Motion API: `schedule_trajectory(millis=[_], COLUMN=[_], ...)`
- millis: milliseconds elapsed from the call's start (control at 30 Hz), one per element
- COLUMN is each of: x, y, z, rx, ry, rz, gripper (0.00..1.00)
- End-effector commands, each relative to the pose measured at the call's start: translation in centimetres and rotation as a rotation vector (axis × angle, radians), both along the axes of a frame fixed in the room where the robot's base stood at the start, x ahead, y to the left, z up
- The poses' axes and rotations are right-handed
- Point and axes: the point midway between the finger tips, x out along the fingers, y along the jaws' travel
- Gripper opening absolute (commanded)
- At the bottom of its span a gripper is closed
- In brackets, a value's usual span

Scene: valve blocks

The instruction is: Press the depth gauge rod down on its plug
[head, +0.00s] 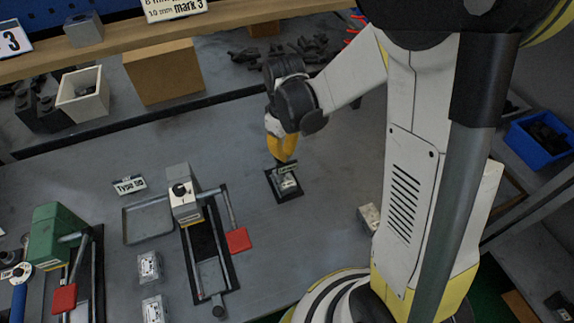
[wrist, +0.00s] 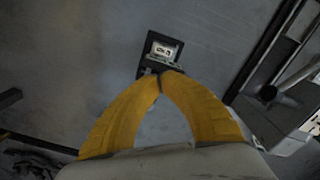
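A small valve block (head: 289,184) with a pale top sits on a black base plate (head: 272,189) in the middle of the bench. A grey-green bar (head: 287,169), seemingly part of the depth gauge, lies across the block at my fingertips. In the wrist view the block (wrist: 163,49) shows beyond the grey bar (wrist: 165,62). My gripper (head: 283,160) points down over the gauge; its yellow fingers converge to nearly touching tips (wrist: 168,76). They look shut. The rod and plug are hidden or too small to tell, and I cannot tell whether the tips touch the gauge.
Left of the block stands a press-like fixture (head: 186,199) with a red-ended handle (head: 238,240). A green fixture (head: 56,238) is farther left. A shallow grey tray (head: 148,221) and a Type 1B label (head: 129,185) lie nearby. Bench around the base plate is clear.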

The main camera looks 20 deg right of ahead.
Motion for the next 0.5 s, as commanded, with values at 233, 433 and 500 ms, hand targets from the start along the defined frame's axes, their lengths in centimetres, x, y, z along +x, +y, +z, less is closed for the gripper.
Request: schedule_trajectory(millis=[233,433,500], x=[0.1,0.0,0.0], y=[0.0,0.0,0.0], z=[1.9,3.3,3.7], rx=[0.0,0.0,0.0], ry=[-0.001,-0.001,-0.001], rz=[0.0,0.0,0.0], gripper=[0.0,0.0,0.0])
